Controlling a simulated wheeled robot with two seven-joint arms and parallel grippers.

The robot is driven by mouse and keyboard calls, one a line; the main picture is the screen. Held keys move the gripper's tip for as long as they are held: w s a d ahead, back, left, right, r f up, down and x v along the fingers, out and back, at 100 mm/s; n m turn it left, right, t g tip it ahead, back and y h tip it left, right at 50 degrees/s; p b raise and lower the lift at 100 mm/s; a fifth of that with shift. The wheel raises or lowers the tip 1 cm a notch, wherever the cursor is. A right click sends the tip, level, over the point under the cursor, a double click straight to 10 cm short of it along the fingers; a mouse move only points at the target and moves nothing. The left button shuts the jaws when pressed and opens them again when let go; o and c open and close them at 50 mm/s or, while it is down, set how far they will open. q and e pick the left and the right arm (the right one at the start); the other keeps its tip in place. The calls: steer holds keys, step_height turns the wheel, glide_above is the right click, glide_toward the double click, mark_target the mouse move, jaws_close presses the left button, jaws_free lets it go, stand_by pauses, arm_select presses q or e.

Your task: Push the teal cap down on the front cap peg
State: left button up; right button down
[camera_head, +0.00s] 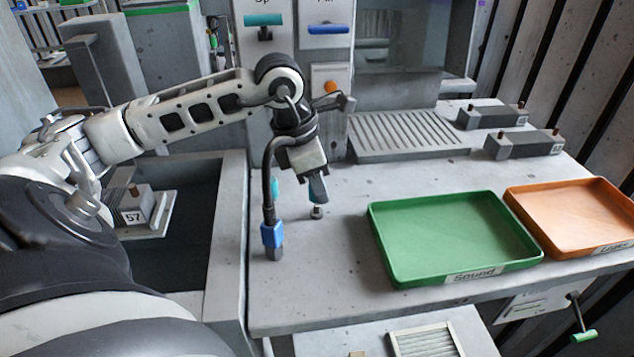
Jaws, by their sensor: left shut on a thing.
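My left gripper (317,199) points down over the left part of the grey bench, close above a short metal peg (317,212). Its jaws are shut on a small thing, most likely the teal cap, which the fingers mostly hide. I cannot tell whether the cap touches the peg or is seated on it. Another small teal piece (275,187) shows left of the gripper, partly behind a black hose. My right gripper is not in view.
The black hose ends in a blue-collared nozzle (271,235) just left of the peg. A green tray (455,278) and an orange tray (590,250) lie to the right. A slatted grey plate (410,132) and two grey blocks (523,145) stand behind.

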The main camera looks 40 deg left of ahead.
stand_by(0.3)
arm_select(q)
steer(key=shift+f, duration=0.2)
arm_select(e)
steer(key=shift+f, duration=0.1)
arm_select(q)
steer(key=shift+f+b, duration=0.55)
steer(key=shift+b, duration=0.2)
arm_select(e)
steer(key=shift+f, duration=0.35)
arm_select(q)
steer(key=shift+f, duration=0.1)
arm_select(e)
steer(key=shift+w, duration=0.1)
arm_select(q)
steer(key=shift+f+b, duration=0.4)
steer(key=shift+b, duration=0.2)
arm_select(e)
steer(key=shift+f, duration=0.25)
